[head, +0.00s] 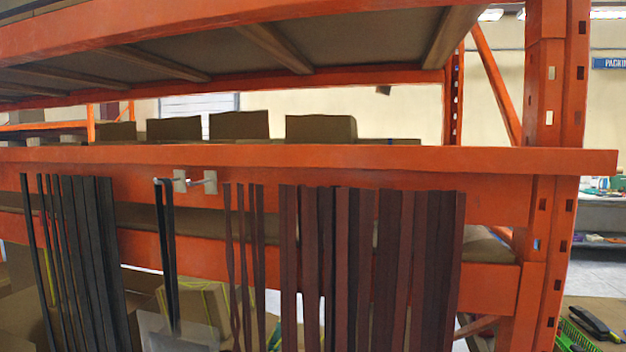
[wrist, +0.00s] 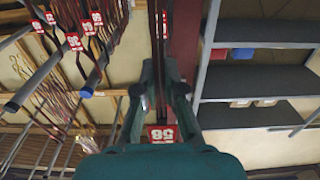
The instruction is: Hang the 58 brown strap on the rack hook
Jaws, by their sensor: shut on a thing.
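My gripper (wrist: 161,85) shows in the wrist view, its two dark green fingers close together and shut on the 58 brown strap. A red 58 tag (wrist: 161,134) shows between the fingers near the palm. Rods with blue tips (wrist: 87,91) and red number tags stand at the left of the wrist view. In the head view, a pale rack hook (head: 196,182) on the orange beam has dark straps hanging by it. My gripper is not clear there.
Black straps (head: 75,240) hang left of the hook and brown straps (head: 375,260) hang right of it, close together. The orange rack beam (head: 400,158) crosses above them. Grey shelves (wrist: 255,75) stand at the right of the wrist view.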

